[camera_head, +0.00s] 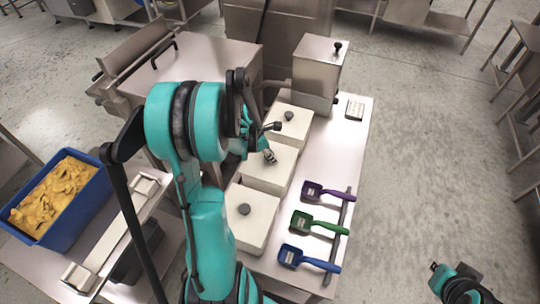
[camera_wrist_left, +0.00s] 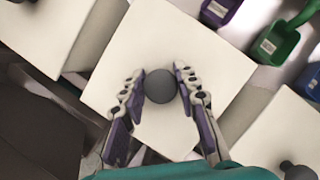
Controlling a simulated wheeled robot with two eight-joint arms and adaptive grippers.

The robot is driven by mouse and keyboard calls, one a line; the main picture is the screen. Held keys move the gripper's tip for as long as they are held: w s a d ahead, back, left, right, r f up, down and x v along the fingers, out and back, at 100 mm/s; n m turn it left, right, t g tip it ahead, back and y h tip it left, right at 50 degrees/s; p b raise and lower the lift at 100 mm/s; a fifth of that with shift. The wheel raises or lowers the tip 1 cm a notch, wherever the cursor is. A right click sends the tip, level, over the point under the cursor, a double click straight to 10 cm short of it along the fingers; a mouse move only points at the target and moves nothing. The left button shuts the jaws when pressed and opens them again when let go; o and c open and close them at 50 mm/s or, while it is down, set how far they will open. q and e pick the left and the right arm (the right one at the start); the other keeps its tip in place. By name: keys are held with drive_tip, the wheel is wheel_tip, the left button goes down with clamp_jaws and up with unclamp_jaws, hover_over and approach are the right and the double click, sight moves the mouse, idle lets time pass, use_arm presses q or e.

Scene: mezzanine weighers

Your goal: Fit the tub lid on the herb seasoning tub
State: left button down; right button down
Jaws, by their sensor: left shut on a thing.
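Three pale square tub lids with dark round knobs stand in a row. My left gripper (camera_head: 268,156) is over the middle lid (camera_head: 279,174). In the left wrist view its fingers (camera_wrist_left: 160,88) are shut on the dark knob (camera_wrist_left: 160,87) of that lid (camera_wrist_left: 206,62). I cannot tell whether the lid is seated or slightly raised; the tub under it is mostly hidden. I see no readable label telling which tub holds herb seasoning. My right arm's end (camera_head: 457,284) is low at the right, away from the table; its finger state is unclear.
The front lid (camera_head: 258,231) and back lid (camera_head: 294,128) flank the middle one. Purple (camera_head: 314,190), green (camera_head: 304,222) and blue (camera_head: 293,256) scoops lie right of the tubs. A steel dispenser (camera_head: 318,72) stands behind. A blue crate (camera_head: 88,205) of yellow food is left.

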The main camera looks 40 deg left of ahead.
use_arm(q)
drive_tip(key=shift+s+r, duration=0.1)
drive_tip(key=c, duration=1.1)
unclamp_jaws()
drive_tip(key=shift+c, duration=0.2)
drive_tip(key=shift+r, duration=0.1)
drive_tip(key=p+v, duration=0.3)
drive_tip(key=v, duration=0.8)
drive_tip(key=s+d+r+m+t, duration=0.1)
drive_tip(key=s+d+r+m, duration=0.1)
drive_tip(key=d+m, duration=0.5)
drive_tip(key=s+d+r+m+t+y, duration=0.1)
drive_tip(key=s+d+r+m, duration=0.1)
drive_tip(key=d+m, duration=0.6)
drive_tip(key=s+d+r+m+t+y, duration=0.1)
drive_tip(key=d+m, duration=0.6)
drive_tip(key=m, duration=0.8)
wheel_tip(320, 180, up, 3)
drive_tip(key=shift+s+d+f+m, duration=0.3)
drive_tip(key=shift+s+d, duration=0.1)
drive_tip(key=shift+s, duration=0.5)
